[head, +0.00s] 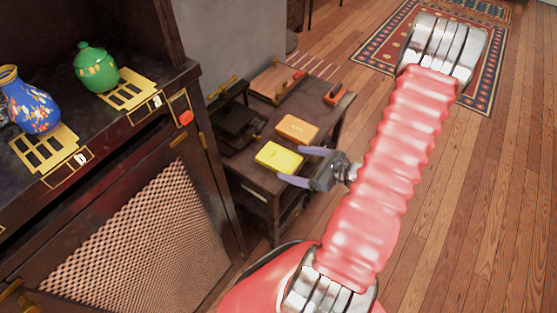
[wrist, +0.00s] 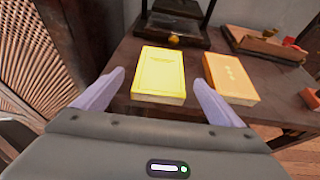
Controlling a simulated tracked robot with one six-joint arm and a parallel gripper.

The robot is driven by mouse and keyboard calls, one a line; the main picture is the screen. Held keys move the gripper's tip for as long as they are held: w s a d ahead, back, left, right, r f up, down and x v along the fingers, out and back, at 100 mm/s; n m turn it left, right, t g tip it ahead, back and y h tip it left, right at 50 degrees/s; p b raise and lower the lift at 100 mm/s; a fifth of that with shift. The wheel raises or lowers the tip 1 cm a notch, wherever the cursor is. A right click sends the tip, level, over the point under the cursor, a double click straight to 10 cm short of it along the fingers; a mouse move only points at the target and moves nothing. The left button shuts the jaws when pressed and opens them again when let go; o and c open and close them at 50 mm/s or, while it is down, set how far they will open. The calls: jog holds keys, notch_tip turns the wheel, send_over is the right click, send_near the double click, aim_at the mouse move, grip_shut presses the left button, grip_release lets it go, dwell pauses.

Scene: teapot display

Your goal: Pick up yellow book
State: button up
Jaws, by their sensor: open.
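The yellow book (head: 279,157) lies flat on a small dark wooden table (head: 259,179). In the wrist view the yellow book (wrist: 160,72) is straight ahead, between and beyond the fingertips. My gripper (head: 303,166) is open and empty at the near right side of the book. In the wrist view its two pale fingers (wrist: 157,78) spread to either side of the book's near end.
An orange book (head: 297,129) lies close beside the yellow one; my right finger is near it. A dark stand (head: 237,121), a wooden board (head: 279,82) and an orange-red tool (head: 338,94) are also on the table. A dark cabinet (head: 215,190) stands left, bearing a green teapot (head: 96,70) and blue vase (head: 32,105).

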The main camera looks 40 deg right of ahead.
aim_at(280, 158)
jog(key=shift+w, duration=0.2)
jog(key=shift+x, duration=2.6)
jog(key=shift+r, duration=0.1)
jog(key=shift+c, duration=0.2)
jog(key=c, duration=1.2)
jog(key=shift+r, duration=0.1)
jog(key=shift+r, duration=4.9)
